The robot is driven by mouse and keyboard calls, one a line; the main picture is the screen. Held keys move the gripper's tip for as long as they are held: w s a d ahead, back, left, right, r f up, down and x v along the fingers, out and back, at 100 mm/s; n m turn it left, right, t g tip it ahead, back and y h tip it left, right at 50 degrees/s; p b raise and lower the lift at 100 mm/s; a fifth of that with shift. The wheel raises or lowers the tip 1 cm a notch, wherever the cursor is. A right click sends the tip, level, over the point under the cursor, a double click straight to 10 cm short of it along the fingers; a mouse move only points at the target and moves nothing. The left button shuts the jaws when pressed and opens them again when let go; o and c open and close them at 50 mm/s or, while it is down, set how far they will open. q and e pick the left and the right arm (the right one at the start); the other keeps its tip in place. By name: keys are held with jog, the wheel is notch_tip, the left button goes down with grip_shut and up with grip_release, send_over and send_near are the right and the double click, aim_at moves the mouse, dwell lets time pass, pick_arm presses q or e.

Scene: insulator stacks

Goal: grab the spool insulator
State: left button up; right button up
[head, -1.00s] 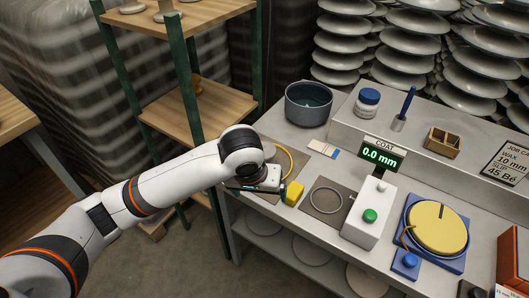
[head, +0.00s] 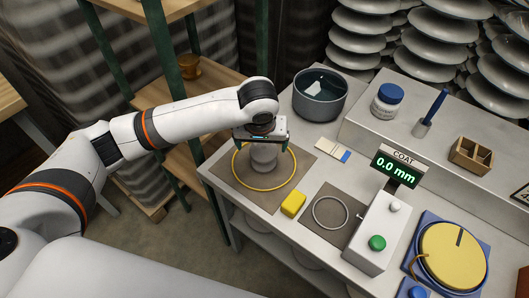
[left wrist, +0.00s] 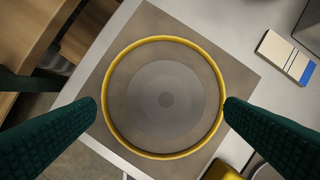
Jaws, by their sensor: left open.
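The spool insulator (head: 264,157) is a pale grey round piece standing inside a yellow ring (head: 263,189) on a brown mat (head: 231,187) at the left end of the bench. In the left wrist view the insulator (left wrist: 166,83) shows from above as grey concentric circles, with the ring (left wrist: 163,155) around it. My left gripper (head: 262,142) is above the insulator, open and empty. In the left wrist view its dark green fingertips (left wrist: 162,104) lie on either side of the insulator, apart from it. The gripper hides the insulator's top in the head view. My right gripper is not in view.
A yellow block (head: 293,204), a second mat with a grey ring (head: 331,212) and a white box with a green button (head: 377,243) are to the right. A dark pot (head: 320,97) stands behind. A wooden shelf (head: 205,88) is at the left.

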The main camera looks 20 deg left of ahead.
aim_at(263, 149)
pick_arm(q)
jog(key=shift+w+f, duration=0.1)
jog(key=shift+f, duration=0.5)
jog(key=shift+w+a+f, duration=0.1)
jog(key=shift+w+f, duration=0.05)
jog(key=shift+f, duration=0.1)
jog(key=x, duration=0.4)
jog(key=shift+d+f, duration=0.2)
jog(key=shift+d, duration=0.05)
jog(key=shift+w+f, duration=0.2)
jog(key=shift+f, duration=0.3)
jog(key=c, duration=1.3)
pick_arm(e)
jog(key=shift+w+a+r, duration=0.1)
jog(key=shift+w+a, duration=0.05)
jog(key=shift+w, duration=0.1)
